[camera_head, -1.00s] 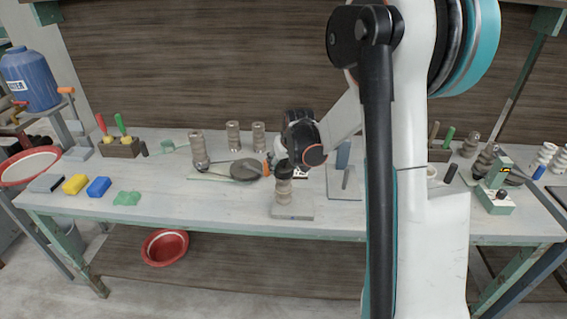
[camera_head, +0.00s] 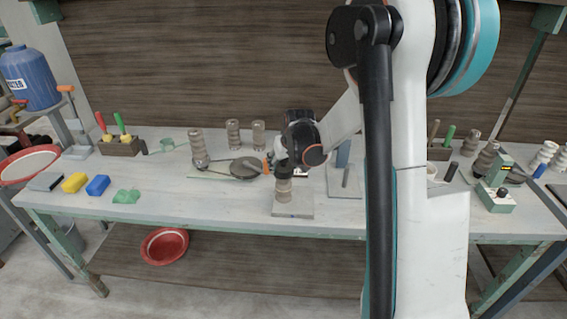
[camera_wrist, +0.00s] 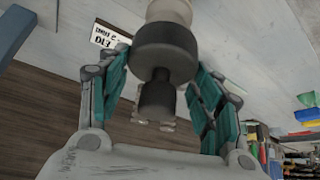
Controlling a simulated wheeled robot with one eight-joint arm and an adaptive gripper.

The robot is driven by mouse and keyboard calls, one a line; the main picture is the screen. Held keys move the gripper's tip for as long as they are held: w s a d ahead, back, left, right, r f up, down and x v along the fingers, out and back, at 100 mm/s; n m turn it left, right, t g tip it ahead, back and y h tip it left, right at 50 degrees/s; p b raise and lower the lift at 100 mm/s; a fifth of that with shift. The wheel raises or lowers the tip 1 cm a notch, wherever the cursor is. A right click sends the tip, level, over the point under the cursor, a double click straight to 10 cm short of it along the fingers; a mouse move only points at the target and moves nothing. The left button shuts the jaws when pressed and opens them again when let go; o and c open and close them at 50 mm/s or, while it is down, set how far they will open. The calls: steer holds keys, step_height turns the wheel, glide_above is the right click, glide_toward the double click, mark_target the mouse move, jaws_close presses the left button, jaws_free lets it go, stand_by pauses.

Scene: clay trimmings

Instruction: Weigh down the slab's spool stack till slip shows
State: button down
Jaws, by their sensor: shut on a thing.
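My gripper (camera_wrist: 158,88) is shut on the narrow knob of a dark round weight (camera_wrist: 165,52), with a teal finger on each side. In the head view the dark weight (camera_head: 285,171) is directly over the pale spool stack (camera_head: 284,190), apparently against its top. A beige spool (camera_wrist: 169,11) shows just beyond the weight in the wrist view. The stack stands upright on the grey slab (camera_head: 302,210) near the bench's front edge. Whether the weight bears fully on the stack is unclear. No slip can be made out.
Several spools stand behind and left, one tall stack (camera_head: 199,148) beside a dark round disc (camera_head: 245,168). A blue upright piece (camera_head: 343,155) is close on the right. Yellow (camera_head: 75,182) and blue (camera_head: 98,186) blocks lie at left.

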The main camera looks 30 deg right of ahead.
steer(key=shift+c, duration=2.2)
jaws_free()
steer(key=shift+f, duration=0.1)
steer(key=v, duration=1.2)
steer(key=shift+a, duration=0.15)
